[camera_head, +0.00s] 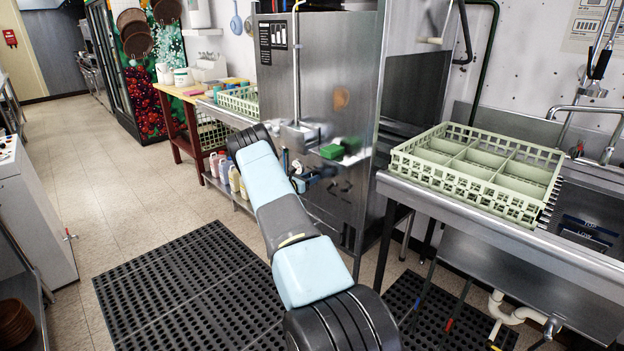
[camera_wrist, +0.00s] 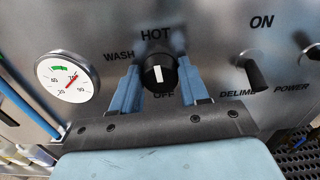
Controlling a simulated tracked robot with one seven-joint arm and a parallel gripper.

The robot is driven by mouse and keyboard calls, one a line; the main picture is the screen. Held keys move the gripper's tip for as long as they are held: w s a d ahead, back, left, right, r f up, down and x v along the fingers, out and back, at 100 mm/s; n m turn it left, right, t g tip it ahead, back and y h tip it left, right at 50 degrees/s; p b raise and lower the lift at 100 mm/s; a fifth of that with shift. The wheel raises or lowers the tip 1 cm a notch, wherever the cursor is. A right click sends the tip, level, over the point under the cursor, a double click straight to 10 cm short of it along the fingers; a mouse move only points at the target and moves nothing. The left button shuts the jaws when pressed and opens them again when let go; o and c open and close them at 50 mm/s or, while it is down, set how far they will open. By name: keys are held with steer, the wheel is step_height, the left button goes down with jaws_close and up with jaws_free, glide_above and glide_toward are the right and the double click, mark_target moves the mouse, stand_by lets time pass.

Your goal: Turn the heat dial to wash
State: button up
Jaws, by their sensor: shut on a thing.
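The heat dial (camera_wrist: 159,72) is a round black knob with a white mark on its face, on the steel control panel (camera_wrist: 205,28). HOT is printed above it, WASH at its upper left and OFF below. The white mark runs roughly up and down on the lower face, towards OFF; its exact setting is hard to tell. My gripper (camera_wrist: 158,78) has its two blue fingers on either side of the dial, shut on it. In the head view my gripper (camera_head: 301,178) is at the lower front of the steel dish machine (camera_head: 285,85); the dial is not distinguishable there.
A temperature gauge (camera_wrist: 67,79) sits left of the dial. A DELIME knob (camera_wrist: 253,72) is close on the right, with POWER beyond. Several bottles (camera_head: 233,178) stand left. A rack (camera_head: 470,168) sits on the right counter.

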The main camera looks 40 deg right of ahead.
steer(key=n, duration=0.4)
steer(key=a+n, duration=0.1)
steer(key=shift+w+n, duration=0.35)
steer(key=shift+n, duration=0.05)
steer(key=n, duration=0.3)
steer(key=shift+w+f+n, duration=0.1)
steer(key=shift+n, duration=1.2)
steer(key=shift+f, duration=0.1)
steer(key=o, duration=0.9)
steer(key=shift+d, duration=0.1)
steer(key=shift+o, duration=0.6)
steer(key=shift+d, duration=0.1)
